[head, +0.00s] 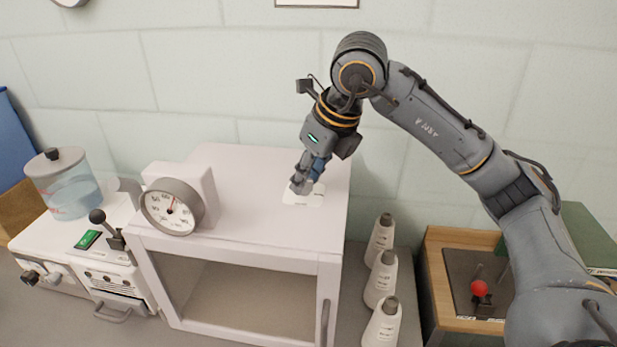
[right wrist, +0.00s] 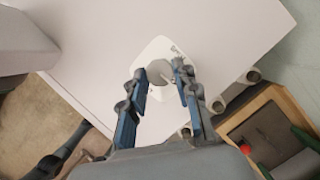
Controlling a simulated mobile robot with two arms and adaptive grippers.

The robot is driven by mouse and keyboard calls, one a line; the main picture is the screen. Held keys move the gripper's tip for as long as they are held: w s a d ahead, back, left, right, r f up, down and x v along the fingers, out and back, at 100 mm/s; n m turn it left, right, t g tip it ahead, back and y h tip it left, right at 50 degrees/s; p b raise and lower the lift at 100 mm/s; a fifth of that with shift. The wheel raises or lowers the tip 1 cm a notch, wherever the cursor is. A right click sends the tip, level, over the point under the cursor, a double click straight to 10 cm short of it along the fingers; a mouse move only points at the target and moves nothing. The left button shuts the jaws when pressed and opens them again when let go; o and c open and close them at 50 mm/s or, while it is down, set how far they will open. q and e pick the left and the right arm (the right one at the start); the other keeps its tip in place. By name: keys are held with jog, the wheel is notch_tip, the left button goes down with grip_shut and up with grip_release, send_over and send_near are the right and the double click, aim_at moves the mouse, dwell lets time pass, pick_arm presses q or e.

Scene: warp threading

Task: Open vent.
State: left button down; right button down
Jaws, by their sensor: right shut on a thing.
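The vent is a small white plate (head: 303,198) on top of the white cabinet (head: 250,165), near its right side. It carries a round grey knob, which shows in the right wrist view (right wrist: 172,68). My right gripper (head: 306,180) reaches down onto the vent from above. Its two blue-padded fingers stand on either side of the knob and are shut on it, as the right wrist view also shows (right wrist: 163,86). In the head view the fingers hide much of the knob. My left gripper is not in view.
A round dial gauge (head: 171,207) stands on the cabinet's left front. A machine with a water tank (head: 68,190) is at the left. Several white bottles (head: 380,280) stand right of the cabinet, beside a wooden box (head: 435,285) with a red-knobbed lever (head: 480,288).

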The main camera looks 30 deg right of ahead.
jog(key=shift+m, duration=0.4)
jog(key=c, duration=1)
grip_release()
jog(key=v, duration=1.2)
jog(key=shift+a, duration=0.2)
